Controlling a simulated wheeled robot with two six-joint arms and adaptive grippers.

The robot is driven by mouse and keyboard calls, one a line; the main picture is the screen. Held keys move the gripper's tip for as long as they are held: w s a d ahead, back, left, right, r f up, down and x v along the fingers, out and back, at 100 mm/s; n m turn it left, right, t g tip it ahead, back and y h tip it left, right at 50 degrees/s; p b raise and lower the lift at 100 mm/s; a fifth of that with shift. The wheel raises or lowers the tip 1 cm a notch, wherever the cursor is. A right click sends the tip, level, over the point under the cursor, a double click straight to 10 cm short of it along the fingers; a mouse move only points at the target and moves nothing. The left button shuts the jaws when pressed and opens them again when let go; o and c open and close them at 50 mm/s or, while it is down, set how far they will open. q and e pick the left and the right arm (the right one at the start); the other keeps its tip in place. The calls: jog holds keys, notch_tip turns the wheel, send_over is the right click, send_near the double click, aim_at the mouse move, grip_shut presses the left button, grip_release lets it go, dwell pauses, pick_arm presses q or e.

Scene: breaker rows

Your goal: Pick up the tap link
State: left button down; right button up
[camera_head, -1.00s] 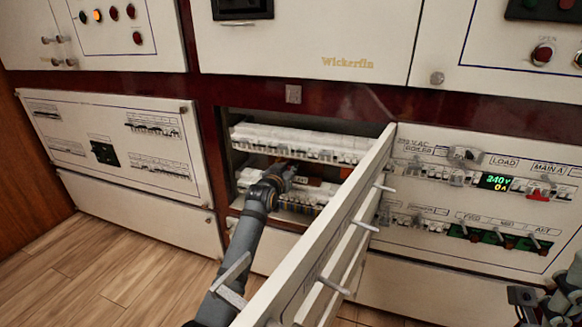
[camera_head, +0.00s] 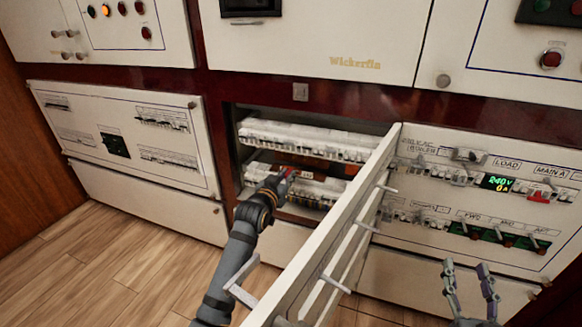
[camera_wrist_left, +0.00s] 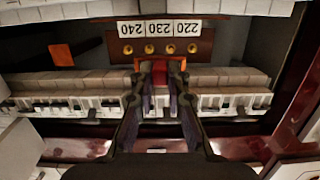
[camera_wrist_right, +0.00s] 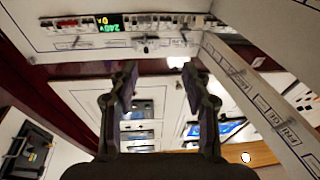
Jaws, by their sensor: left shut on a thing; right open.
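The tap link (camera_wrist_left: 160,76), a small red piece with an orange-copper edge, sits between the fingertips of my left gripper (camera_wrist_left: 160,88). In the left wrist view it is right in front of a brown terminal board (camera_wrist_left: 205,47) with several brass studs under labels 220, 230 and 240. I cannot tell whether the link still touches the studs. In the head view my left gripper (camera_head: 283,180) reaches into the open cabinet bay and is shut on the link, a small red spot there. My right gripper (camera_head: 468,272) is open and empty, in front of the right-hand panel.
An open hinged panel (camera_head: 335,235) juts out just right of my left arm. Breaker rows (camera_head: 310,139) run above and beside the left gripper. The breaker panel with the green 240 V display (camera_head: 495,183) is at right. Wooden floor (camera_head: 110,265) is clear at left.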

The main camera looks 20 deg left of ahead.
pick_arm(q)
jog(key=s+p, duration=0.2)
jog(key=s, duration=0.7)
jog(key=shift+s+a, duration=0.15)
jog(key=shift+s, duration=0.2)
pick_arm(e)
jog(key=s+f+g, duration=0.5)
jog(key=f+g, duration=0.1)
jog(key=f, duration=0.5)
jog(key=s+a+f+g, duration=0.1)
jog(key=s+f+g, duration=0.4)
jog(key=f, duration=0.7)
jog(key=shift+s+f+g, duration=0.15)
jog(key=shift+f+g, duration=0.15)
jog(key=shift+g, duration=0.2)
pick_arm(q)
jog(key=shift+p, duration=0.7)
pick_arm(e)
jog(key=shift+r, duration=0.55)
pick_arm(q)
jog(key=shift+s+r+p, duration=0.1)
jog(key=shift+s+p, duration=1.2)
jog(key=shift+s, duration=0.65)
pick_arm(e)
jog(key=shift+r, duration=1.3)
